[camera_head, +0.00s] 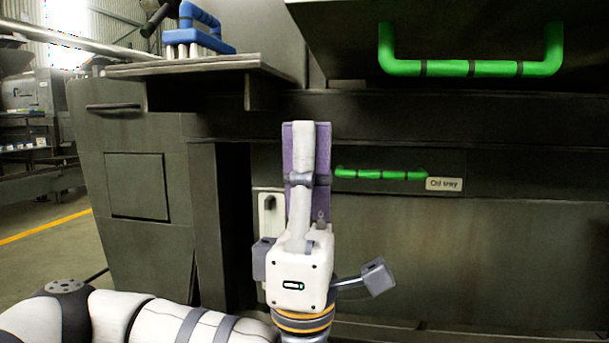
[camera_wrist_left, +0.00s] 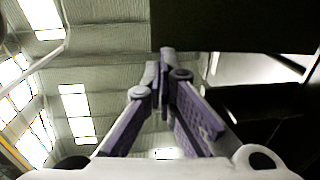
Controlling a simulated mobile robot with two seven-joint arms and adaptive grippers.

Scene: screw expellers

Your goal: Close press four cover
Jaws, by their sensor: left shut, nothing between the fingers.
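A large dark cover (camera_head: 345,28) with a green bar handle (camera_head: 470,68) fills the upper right of the head view. Its lower edge stands out over the machine front. I cannot tell for sure whether it is press four's cover. My left gripper (camera_head: 306,126) points upward, left of the handle and below the cover's lower left corner in the picture. In the left wrist view its purple fingers (camera_wrist_left: 162,68) are together with nothing between them. A dark panel edge (camera_wrist_left: 230,28) hangs above and right of the fingertips there. My right gripper is in neither view.
A smaller green handle (camera_head: 382,174) with an "Oil srey" label (camera_head: 444,184) is on the machine front, right of my gripper. A metal shelf (camera_head: 200,66) at left carries a blue-handled tool (camera_head: 198,36). Open floor lies at far left.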

